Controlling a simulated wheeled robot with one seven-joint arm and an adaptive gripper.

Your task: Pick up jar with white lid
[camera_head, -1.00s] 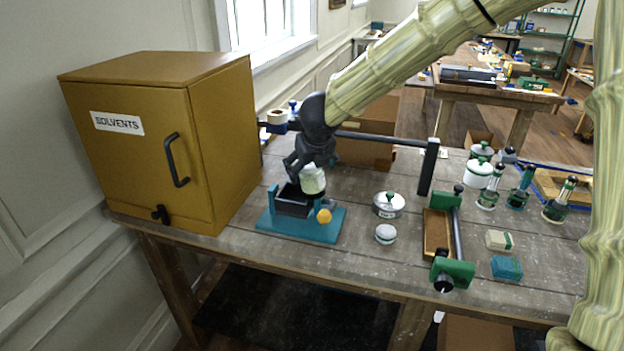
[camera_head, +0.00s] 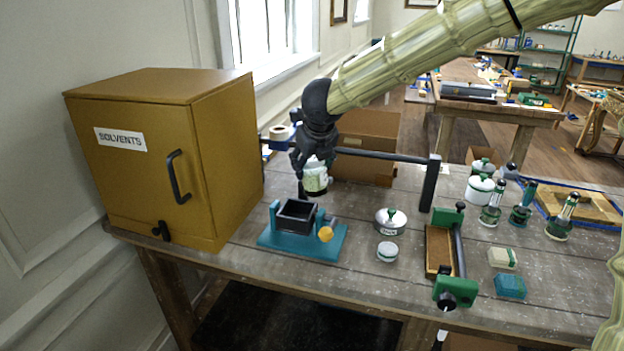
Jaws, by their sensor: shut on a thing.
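My gripper (camera_head: 315,160) is shut around the upper part of a jar (camera_head: 316,180) with a pale green and white body and a dark lower edge. The fingers partly hide its top, where a bit of white shows. The jar is roughly upright and appears held above the bench, behind and slightly right of the dark box on a teal stand (camera_head: 270,239). I cannot tell its exact height. A small low jar with a white lid (camera_head: 387,249) stands on the bench to the right of the teal stand, apart from my gripper.
A dark rail (camera_head: 385,156) on a black post (camera_head: 430,183) runs just behind the held jar. A yellow solvents cabinet (camera_head: 225,150) stands left. A round lidded tin (camera_head: 390,224), a green-ended clamp (camera_head: 455,290) and several bottles stand right. A cardboard box (camera_head: 370,135) is behind.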

